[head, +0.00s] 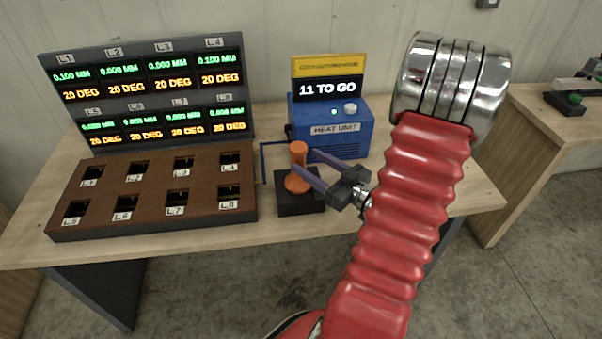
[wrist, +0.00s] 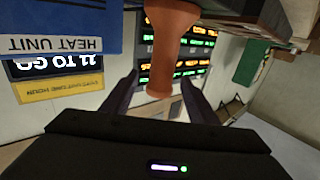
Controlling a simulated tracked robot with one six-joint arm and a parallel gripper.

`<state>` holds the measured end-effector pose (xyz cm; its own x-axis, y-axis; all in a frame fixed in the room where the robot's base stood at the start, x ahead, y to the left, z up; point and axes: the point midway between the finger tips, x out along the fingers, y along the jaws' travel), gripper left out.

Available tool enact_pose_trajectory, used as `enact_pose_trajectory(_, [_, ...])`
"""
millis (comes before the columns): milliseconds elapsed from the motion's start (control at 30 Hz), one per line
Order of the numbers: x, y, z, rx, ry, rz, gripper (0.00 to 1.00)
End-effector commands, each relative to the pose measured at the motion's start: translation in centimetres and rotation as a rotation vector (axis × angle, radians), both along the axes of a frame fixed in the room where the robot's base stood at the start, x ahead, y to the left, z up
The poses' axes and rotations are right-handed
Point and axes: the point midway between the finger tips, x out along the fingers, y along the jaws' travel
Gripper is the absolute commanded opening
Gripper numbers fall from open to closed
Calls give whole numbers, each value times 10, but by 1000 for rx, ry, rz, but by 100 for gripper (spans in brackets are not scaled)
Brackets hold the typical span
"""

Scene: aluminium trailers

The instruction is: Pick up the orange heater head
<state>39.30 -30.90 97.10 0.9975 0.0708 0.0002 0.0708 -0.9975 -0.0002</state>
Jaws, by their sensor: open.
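The orange heater head (head: 298,153) stands upright on a small dark block on the table, just in front of the blue heat unit. It has a narrower upper part and a wider base. My gripper (head: 308,172) is open at the head, coming in from the right, with one finger on each side in the picture. In the wrist view the orange heater head (wrist: 166,50) reaches down between the two dark fingertips of my gripper (wrist: 160,92). Whether a finger touches it, I cannot tell.
The blue heat unit (head: 335,130) carries a sign reading 11 TO GO (head: 328,89). A brown board (head: 150,183) with labelled slots lies left, below a display panel (head: 150,92). Another table (head: 545,125) stands at the right.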

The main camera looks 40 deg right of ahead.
Motion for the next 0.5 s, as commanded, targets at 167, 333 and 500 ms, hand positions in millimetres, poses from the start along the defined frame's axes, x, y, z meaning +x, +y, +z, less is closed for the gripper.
enact_pose_trajectory(167, [22, 2, 0, 0, 0, 3, 54])
enact_pose_trajectory(333, [33, 3, 0, 0, 0, 2, 54])
enact_pose_trajectory(500, [34, 3, 0, 0, 0, 1, 54])
